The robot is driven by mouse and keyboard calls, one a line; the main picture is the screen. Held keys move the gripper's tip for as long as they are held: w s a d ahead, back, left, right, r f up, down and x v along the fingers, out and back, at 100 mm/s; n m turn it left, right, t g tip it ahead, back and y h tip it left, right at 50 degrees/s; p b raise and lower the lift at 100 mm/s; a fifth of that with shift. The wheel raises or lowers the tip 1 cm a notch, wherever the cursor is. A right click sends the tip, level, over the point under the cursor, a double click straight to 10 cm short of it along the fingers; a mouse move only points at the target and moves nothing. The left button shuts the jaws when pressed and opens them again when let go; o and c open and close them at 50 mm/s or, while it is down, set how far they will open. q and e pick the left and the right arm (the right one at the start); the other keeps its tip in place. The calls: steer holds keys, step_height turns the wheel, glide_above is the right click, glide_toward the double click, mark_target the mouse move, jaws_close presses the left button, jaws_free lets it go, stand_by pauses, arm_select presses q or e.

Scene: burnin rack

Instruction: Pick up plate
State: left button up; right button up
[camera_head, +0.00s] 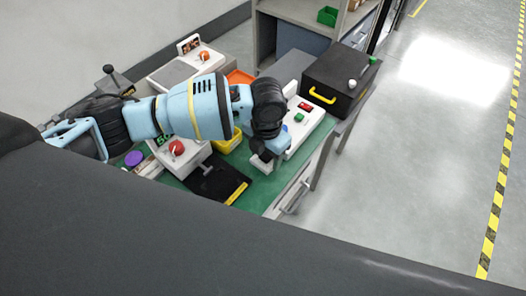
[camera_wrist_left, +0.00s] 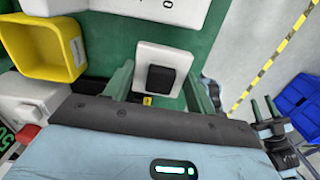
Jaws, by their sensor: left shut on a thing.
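A white square plate with a black raised square at its middle shows in the left wrist view (camera_wrist_left: 141,56). In the head view a small pale part of it (camera_head: 262,166) shows under the left gripper. My left gripper (camera_head: 263,157) is at the right side of the green bench top. In the wrist view its two green-grey fingers (camera_wrist_left: 158,88) stand on either side of the plate, and it is shut on the plate. My right gripper (camera_wrist_left: 264,107) shows small at the right of the wrist view, its two fingers apart and nothing visible between them.
A yellow bin (camera_wrist_left: 48,50) and a white device (camera_head: 299,128) with red and green parts are close by. A black box (camera_head: 340,82) with a yellow handle stands behind. A black tray (camera_head: 214,182) lies in front. Open floor is at the right.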

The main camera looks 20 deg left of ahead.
arm_select(q)
steer(key=s+d+r, duration=0.1)
steer(key=s+d, duration=0.8)
steer(key=d, duration=0.1)
steer(key=shift+s+d+r, duration=0.2)
steer(key=shift+s+d, duration=0.05)
steer(key=shift+d, duration=0.15)
steer(key=w+a+r+m, duration=0.1)
steer(key=a+r+m, duration=0.3)
steer(key=a+m, duration=0.6)
steer(key=w+a+r+m, duration=0.1)
steer(key=a+r+m, duration=0.4)
steer(key=m, duration=1.6)
steer(key=a, duration=0.4)
steer(key=shift+a+r, duration=0.3)
steer(key=shift+a, duration=0.1)
steer(key=shift+d, duration=0.15)
